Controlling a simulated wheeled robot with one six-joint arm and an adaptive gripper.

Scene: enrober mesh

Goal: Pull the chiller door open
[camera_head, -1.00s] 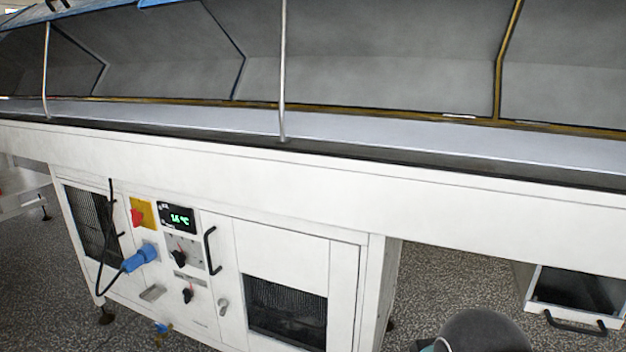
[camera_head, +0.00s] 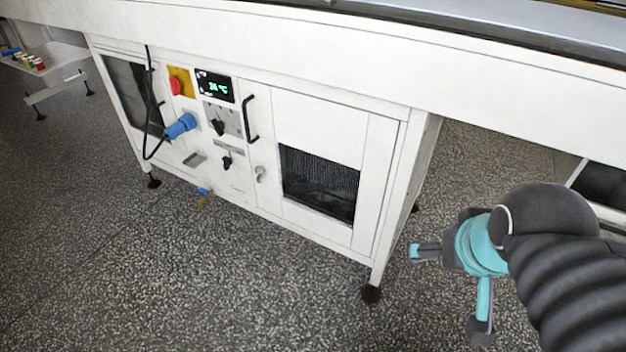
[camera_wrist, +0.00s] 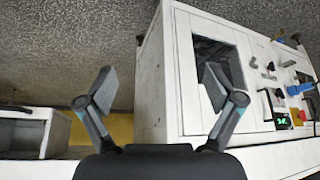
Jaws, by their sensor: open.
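The chiller door (camera_head: 320,135) is a white panel with a dark grille in its lower part, on the front of the white cabinet under the long machine. It looks flush with the cabinet. Its black bar handle (camera_head: 250,119) stands upright at the door's upper left edge, beside the control panel. My gripper (camera_head: 413,252) is to the right of the cabinet, low and well apart from the handle. In the wrist view its two fingers (camera_wrist: 158,80) are spread with nothing between them. The cabinet appears there turned over, with the handle (camera_wrist: 268,106) right of the fingers, small and partly unclear.
The control panel has a green display (camera_head: 215,87), a red knob on a yellow plate (camera_head: 181,83) and a blue plug (camera_head: 181,126) with a black cable. The machine's white side beam (camera_head: 400,60) overhangs above.

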